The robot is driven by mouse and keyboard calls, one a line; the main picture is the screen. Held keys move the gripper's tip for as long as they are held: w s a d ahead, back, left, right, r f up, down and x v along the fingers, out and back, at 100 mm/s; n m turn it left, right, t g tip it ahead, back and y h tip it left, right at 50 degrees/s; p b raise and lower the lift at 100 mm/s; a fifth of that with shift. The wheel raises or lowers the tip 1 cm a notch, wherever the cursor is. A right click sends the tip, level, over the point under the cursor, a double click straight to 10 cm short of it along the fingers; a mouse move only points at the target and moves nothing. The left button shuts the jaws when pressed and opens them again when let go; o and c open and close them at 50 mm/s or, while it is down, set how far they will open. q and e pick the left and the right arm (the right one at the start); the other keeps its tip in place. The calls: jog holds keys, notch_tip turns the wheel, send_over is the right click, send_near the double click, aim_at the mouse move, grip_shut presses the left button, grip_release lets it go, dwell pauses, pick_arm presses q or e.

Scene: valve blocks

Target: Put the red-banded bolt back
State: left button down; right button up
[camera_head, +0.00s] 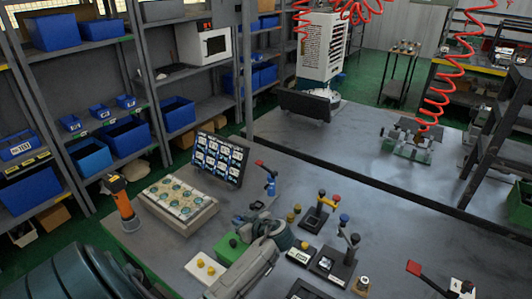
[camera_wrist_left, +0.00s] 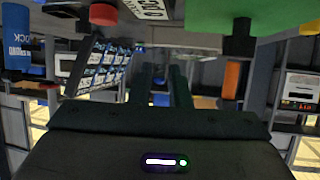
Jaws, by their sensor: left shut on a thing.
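My left gripper (camera_head: 270,228) is low over the middle of the bench, beside a green block (camera_head: 232,246). Its two fingers also show in the left wrist view (camera_wrist_left: 167,85), close together. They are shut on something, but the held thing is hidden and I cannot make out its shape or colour. I cannot pick out a red band on any bolt in either view. Small yellow-topped pieces (camera_head: 291,217) stand just right of the gripper. My right gripper is not in view.
Lever valves stand around: a blue one with a red handle (camera_head: 270,180), a yellow-handled one (camera_head: 318,211) and a black one with a blue knob (camera_head: 345,250). A tray of round parts (camera_head: 178,203), a labelled panel (camera_head: 219,158) and an orange tool (camera_head: 122,200) are left.

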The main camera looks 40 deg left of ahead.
pick_arm(q)
jog(key=shift+s+d, duration=0.1)
jog(key=shift+s, duration=0.15)
jog(key=shift+w+d+f, duration=0.15)
jog(key=shift+d, duration=0.2)
jog(key=d+m+t, duration=0.1)
jog(key=d, duration=0.1)
jog(key=w+d+m+t+b, duration=0.1)
jog(key=d+t, duration=0.1)
jog(key=d, duration=0.1)
jog(key=w+d+f+m+t+h, duration=0.1)
jog(key=d+m, duration=0.1)
jog(key=shift+w+d, duration=0.2)
jog(key=shift+w, duration=0.05)
jog(key=w+d+r+m+t+h+b, duration=0.1)
jog(key=d+r+m+t+h, duration=0.2)
jog(key=d+r+m+h, duration=0.3)
jog(key=w+d+r+m+t+h+b, duration=0.2)
jog(key=d+r+m+t+h, duration=0.2)
jog(key=d, duration=1.1)
notch_tip(320, 180, up, 4)
jog(key=m+h, duration=0.1)
jog(key=m, duration=0.2)
jog(key=shift+d+t+h, duration=0.2)
jog(key=shift+t+h, duration=0.1)
jog(key=shift+h, duration=0.1)
